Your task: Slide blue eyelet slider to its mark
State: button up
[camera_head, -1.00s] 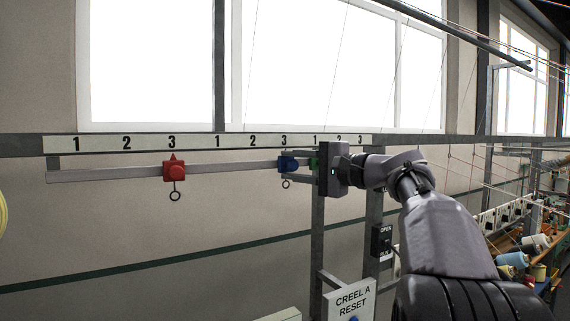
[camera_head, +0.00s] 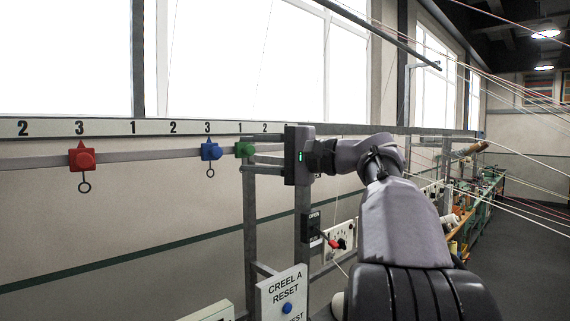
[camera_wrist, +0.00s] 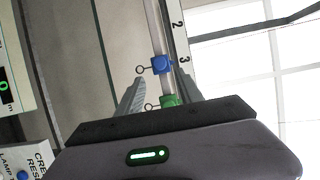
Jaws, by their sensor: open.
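The blue slider (camera_head: 210,151) with a ring hanging below it sits on the grey rail (camera_head: 140,156), under the number 3 of the middle scale. My gripper (camera_head: 246,163) is open to the right of it and apart from it. In the wrist view, the blue slider (camera_wrist: 161,64) lies just beyond my fingertips (camera_wrist: 161,85), with its ring to the left. The green slider (camera_wrist: 170,101) is nearer my palm, partly hidden by it and between the fingers. It also shows in the head view (camera_head: 244,149), beside my fingers.
A red slider (camera_head: 82,157) sits under the left 3. The white number strip (camera_head: 105,128) runs above the rail. Below are a creel reset sign (camera_head: 284,290) and a dark switch box (camera_head: 312,225). Posts stand behind my gripper; the wall left below the rail is clear.

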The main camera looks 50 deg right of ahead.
jog(key=b+v, duration=0.1)
jog(key=v, duration=0.7)
jog(key=shift+s+d, duration=0.2)
jog(key=shift+s, duration=0.15)
jog(key=w+a+f+n+g+b, duration=0.15)
jog(key=a+f+g+b, duration=0.25)
jog(key=a+f+b, duration=0.85)
jog(key=w+a+f+n+g+b, duration=0.1)
jog(key=w+a+f+g+b, duration=0.3)
jog(key=a+f, duration=1.4)
jog(key=s+a+f+n+g+h+b, duration=0.1)
jog(key=s+f+b, duration=0.4)
jog(key=f, duration=0.9)
jog(key=s+a+f+n+g+h+b, duration=0.1)
jog(key=s+f+b, duration=0.4)
jog(key=f, duration=0.9)
jog(key=s+a+f+n+g+h+b, duration=0.1)
jog(key=s+a+f+n+h+b, duration=0.1)
jog(key=s+f+n+b, duration=0.3)
jog(key=s+f, duration=0.4)
jog(key=f, duration=0.4)
jog(key=shift+a+f, duration=0.4)
